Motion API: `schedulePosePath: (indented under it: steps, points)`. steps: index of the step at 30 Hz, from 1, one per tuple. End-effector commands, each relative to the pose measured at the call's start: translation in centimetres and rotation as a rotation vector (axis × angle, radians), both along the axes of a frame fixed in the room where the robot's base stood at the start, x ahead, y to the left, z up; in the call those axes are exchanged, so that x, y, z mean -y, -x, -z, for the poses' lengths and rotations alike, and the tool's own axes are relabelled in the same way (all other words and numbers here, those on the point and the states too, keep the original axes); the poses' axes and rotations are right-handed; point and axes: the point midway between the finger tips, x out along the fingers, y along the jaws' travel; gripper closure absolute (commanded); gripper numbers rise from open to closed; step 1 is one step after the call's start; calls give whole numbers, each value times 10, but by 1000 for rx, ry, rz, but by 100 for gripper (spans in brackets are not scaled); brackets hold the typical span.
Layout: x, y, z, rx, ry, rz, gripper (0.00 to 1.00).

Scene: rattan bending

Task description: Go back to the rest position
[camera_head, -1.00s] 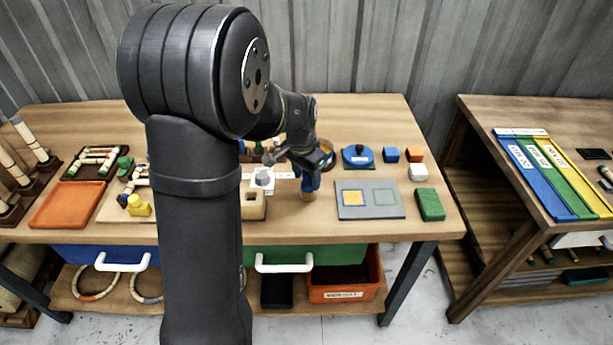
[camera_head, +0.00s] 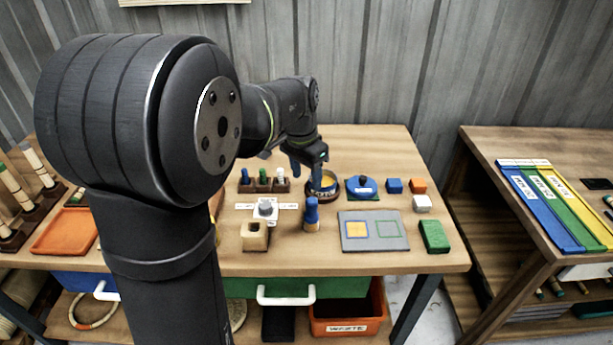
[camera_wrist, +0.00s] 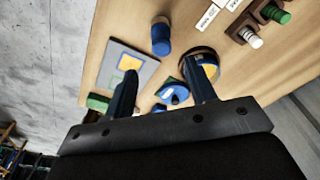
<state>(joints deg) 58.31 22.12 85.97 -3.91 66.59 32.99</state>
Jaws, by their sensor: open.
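My gripper (camera_head: 306,172) is above the back middle of the workbench, just over and beside a round dark dish with a yellow and blue inside (camera_head: 324,183). In the wrist view my gripper's two blue fingers (camera_wrist: 162,70) are spread apart with nothing between them. A blue-capped wooden peg (camera_head: 311,214) stands upright on the table in front of the gripper, apart from it. It also shows in the wrist view (camera_wrist: 161,38). My large arm link hides the left part of the bench in the head view.
Near the gripper are a blue round lid (camera_head: 361,187), a grey board with coloured squares (camera_head: 372,240), a rack of coloured pegs (camera_head: 264,181) and a wooden block (camera_head: 254,237). Small blocks (camera_head: 419,186) lie at right. The corrugated wall (camera_head: 440,70) is behind.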

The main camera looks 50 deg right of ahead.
Motion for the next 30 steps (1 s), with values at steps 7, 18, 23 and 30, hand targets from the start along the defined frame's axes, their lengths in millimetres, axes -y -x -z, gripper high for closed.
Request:
schedulePosePath:
  steps: [7,18,23,30]
  points:
    - [1,0,11,-1,-2,0,49]
    - [9,1,80,-2,-4,0,49]
    - [12,1,112,-3,-5,0,49]
    - [14,0,100,2,3,1,49]
